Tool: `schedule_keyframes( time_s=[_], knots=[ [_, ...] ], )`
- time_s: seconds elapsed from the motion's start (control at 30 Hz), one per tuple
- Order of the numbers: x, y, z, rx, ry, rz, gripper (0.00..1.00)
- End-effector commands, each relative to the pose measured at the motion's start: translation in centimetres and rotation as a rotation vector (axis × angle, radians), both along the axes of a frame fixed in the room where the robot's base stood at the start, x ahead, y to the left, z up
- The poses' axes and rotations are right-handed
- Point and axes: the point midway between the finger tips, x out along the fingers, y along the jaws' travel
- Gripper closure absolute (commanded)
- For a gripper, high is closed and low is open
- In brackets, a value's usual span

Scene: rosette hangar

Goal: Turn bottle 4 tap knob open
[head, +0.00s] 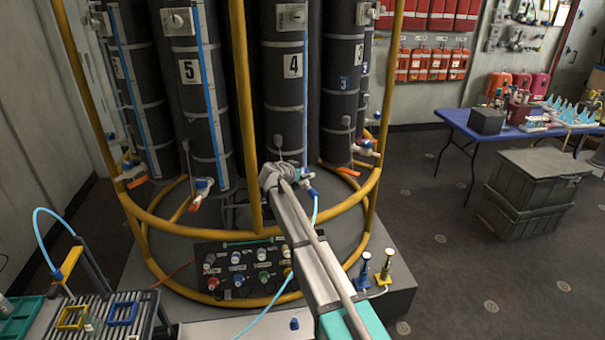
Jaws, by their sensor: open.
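Bottle 4 (285,110) is a tall dark cylinder with a white "4" label and a blue vertical strip, standing inside the yellow frame. At its base a small white and blue tap (309,189) shows, with a light blue hose running down from it. Its knob cannot be made out clearly. My arm reaches up from the bottom of the head view, and my gripper (291,177) is at the base of bottle 4, close by the tap. The gripper is open; its fingers are mostly hidden by my wrist, and I cannot tell whether it touches the knob.
Yellow rails (163,222) surround the bottles. Bottle 5 (189,110) stands to the left with its own tap (201,188). A control panel (240,268) sits below. A blue table (455,120) and grey crate (530,185) stand right, with clear floor before them.

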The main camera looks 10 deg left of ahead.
Motion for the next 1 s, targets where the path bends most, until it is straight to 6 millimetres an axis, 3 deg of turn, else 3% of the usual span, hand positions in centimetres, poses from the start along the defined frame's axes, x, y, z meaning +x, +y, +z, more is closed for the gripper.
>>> schedule_keyframes(
  time_s=[0.07,0.5,0.77,1.0],
  knots=[
    [-0.01,0.02,0.01,0.000,0.000,0.000,0.06],
    [-0.03,0.22,0.01,0.001,0.000,0.002,0.87],
    [-0.09,0.10,-0.02,0.001,0.000,0.044,0.87],
    [-0.14,0.07,-0.02,0.001,0.002,0.184,0.87]
  ],
)
